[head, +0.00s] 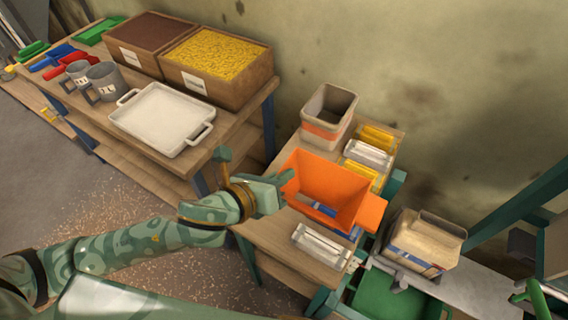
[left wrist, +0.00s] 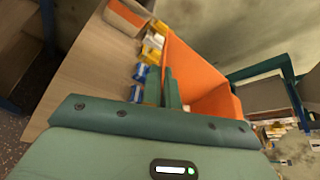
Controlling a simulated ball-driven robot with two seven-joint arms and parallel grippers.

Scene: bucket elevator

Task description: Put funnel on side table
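The orange funnel (head: 330,180) is over the wooden side table (head: 262,236) in the head view, tilted, with its wide mouth facing the viewer. I cannot tell whether it touches the table or hangs just above it. My left gripper (head: 286,186) is at the funnel's left edge. In the left wrist view, the two green fingers (left wrist: 166,90) are close together on the rim of the funnel (left wrist: 195,78), which extends to their right. The table top (left wrist: 85,60) shows to their left. My right gripper is not in view.
A larger table to the left holds a white tray (head: 162,118), mugs and two crates. A filled container (head: 425,238) and green machinery stand at right.

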